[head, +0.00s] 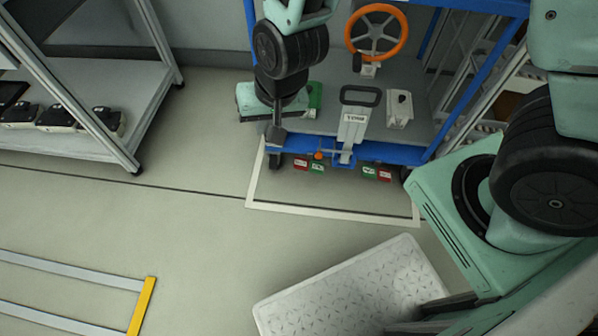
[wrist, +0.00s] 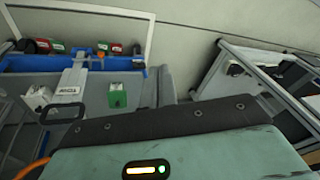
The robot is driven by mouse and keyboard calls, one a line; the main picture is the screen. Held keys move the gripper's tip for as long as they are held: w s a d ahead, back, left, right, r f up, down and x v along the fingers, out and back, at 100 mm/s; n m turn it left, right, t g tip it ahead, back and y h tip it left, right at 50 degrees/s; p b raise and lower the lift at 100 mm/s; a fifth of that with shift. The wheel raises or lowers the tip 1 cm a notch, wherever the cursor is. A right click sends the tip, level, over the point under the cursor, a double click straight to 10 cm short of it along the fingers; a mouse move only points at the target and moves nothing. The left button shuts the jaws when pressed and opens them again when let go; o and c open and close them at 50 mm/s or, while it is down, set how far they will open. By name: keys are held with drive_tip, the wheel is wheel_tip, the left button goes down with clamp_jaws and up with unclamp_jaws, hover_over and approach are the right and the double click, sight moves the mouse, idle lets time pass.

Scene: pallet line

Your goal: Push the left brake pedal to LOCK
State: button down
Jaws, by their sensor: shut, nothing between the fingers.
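The blue-framed cart (head: 392,152) stands at the top middle of the head view. Low on its front left, an orange knob (head: 319,155) sits above a red label (head: 300,164) and a green label (head: 317,168); it looks like the left brake pedal. In the wrist view, turned around, the orange knob (wrist: 101,54) shows at the cart's far edge. Label text and pedal angle are too small to read. My gripper (head: 276,137) is shut and empty, pointing down, left of the knob in the picture and apparently apart from it. Its fingertips are not visible in the wrist view.
A tow handle (head: 354,118) stands at the cart's front centre, with another green and red label pair (head: 377,173) to its right. An orange steering wheel (head: 376,32) is behind. A shelf rack (head: 105,85) stands left.

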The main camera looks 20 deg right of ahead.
drive_tip(key=w+d+f+m+t+h+b, duration=0.1)
drive_tip(key=w+d+f+m+t+b, duration=0.1)
drive_tip(key=f+b, duration=0.5)
drive_tip(key=w+d+f+m+t+h+b, duration=0.2)
drive_tip(key=w+d+f+b, duration=0.3)
drive_tip(key=f, duration=1.3)
drive_tip(key=w+d+f+m+t+h+b, duration=0.2)
drive_tip(key=d+f+b, duration=0.4)
drive_tip(key=f+b, duration=0.4)
wheel_tip(320, 180, down, 3)
drive_tip(key=shift+w+d+f, duration=0.2)
drive_tip(key=shift+w+d, duration=0.15)
drive_tip(key=shift+w, duration=0.3)
drive_tip(key=b, duration=0.7)
hover_over(298, 160)
drive_tip(key=s, duration=0.3)
wheel_tip(298, 160, down, 8)
drive_tip(key=shift+s+r, duration=0.1)
drive_tip(key=shift+r, duration=0.05)
drive_tip(key=shift+a+f+b, duration=0.15)
drive_tip(key=shift+f+b, duration=0.2)
drive_tip(key=shift+f, duration=0.2)
drive_tip(key=shift+a+f+b, duration=0.15)
drive_tip(key=shift+f+b, duration=0.2)
drive_tip(key=shift+f, duration=0.15)
drive_tip(key=shift+a+f+b, duration=0.1)
drive_tip(key=shift+f+b, duration=0.3)
drive_tip(key=shift+f, duration=0.1)
